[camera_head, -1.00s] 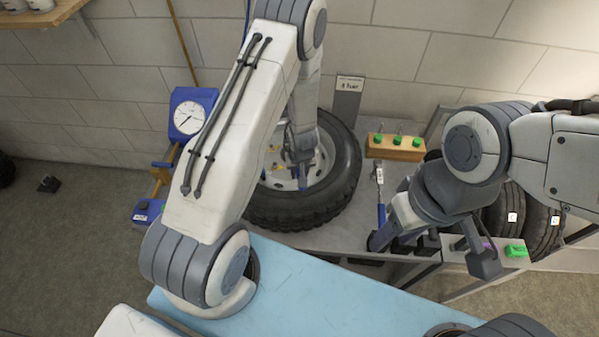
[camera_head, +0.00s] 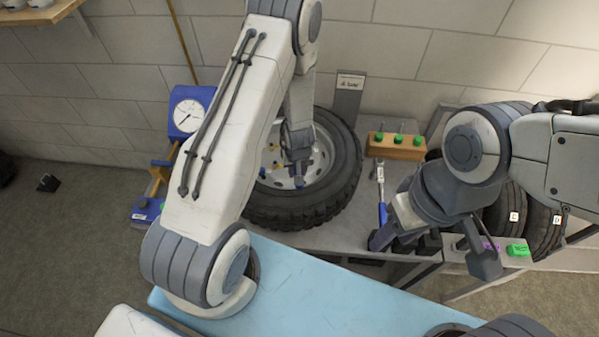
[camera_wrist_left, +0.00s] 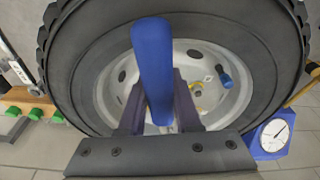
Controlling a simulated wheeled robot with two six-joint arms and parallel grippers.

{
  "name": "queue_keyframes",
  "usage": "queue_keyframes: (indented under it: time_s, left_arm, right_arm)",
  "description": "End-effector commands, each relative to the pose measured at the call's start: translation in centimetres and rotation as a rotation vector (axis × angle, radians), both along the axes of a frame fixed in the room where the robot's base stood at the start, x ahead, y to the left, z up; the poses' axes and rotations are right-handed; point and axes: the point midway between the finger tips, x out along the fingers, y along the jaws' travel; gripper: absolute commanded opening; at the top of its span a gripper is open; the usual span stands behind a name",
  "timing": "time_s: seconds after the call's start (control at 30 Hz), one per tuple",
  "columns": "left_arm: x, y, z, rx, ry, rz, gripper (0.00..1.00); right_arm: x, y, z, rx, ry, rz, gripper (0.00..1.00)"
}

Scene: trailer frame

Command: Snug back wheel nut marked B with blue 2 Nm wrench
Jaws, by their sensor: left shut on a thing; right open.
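The wheel (camera_head: 345,185) lies on the grey bench with its pale rim facing up. In the left wrist view its black tyre (camera_wrist_left: 85,75) surrounds the pale rim. My left gripper (camera_wrist_left: 158,105) is shut on a blue handle (camera_wrist_left: 152,60) over the rim; the handle hides what is beyond it. A small white tag (camera_wrist_left: 207,78) and a second blue piece (camera_wrist_left: 226,80) show on the rim; the tag's letter is too small to read. A wrench with a blue grip (camera_head: 381,190) lies on the bench. My right gripper (camera_head: 405,242) is open at the bench's front edge.
A blue dial gauge (camera_head: 190,112) stands left of the wheel. A wooden block with green-topped pieces (camera_head: 397,147) and a "4 bar" sign (camera_head: 349,85) stand behind. Spare tyres (camera_head: 545,225) are at the right. A light-blue surface (camera_head: 320,290) lies in front.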

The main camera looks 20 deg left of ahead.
Motion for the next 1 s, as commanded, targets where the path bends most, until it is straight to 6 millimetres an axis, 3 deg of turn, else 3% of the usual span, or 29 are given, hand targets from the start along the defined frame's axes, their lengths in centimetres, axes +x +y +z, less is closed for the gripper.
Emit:
queue_keyframes:
  time_s: [0.03,0.3,0.83,1.0]
  left_arm:
    - [-0.1,0.3,-0.4,-0.001,-0.001,-0.013,0.00]
    - [-0.8,1.7,-0.4,-0.001,0.000,-0.088,0.00]
    - [-1.2,2.3,-0.1,-0.001,0.002,-0.126,0.00]
    - [-1.3,3.0,-0.4,-0.002,0.000,-0.157,0.00]
  right_arm:
    - [0.0,0.0,-1.0,0.000,0.000,0.000,0.50]
    - [0.0,0.0,-3.2,0.000,0.000,0.000,0.50]
    - [0.0,0.0,-3.8,0.000,0.000,0.000,0.50]
    - [0.0,0.0,-5.2,0.000,0.000,0.000,0.50]
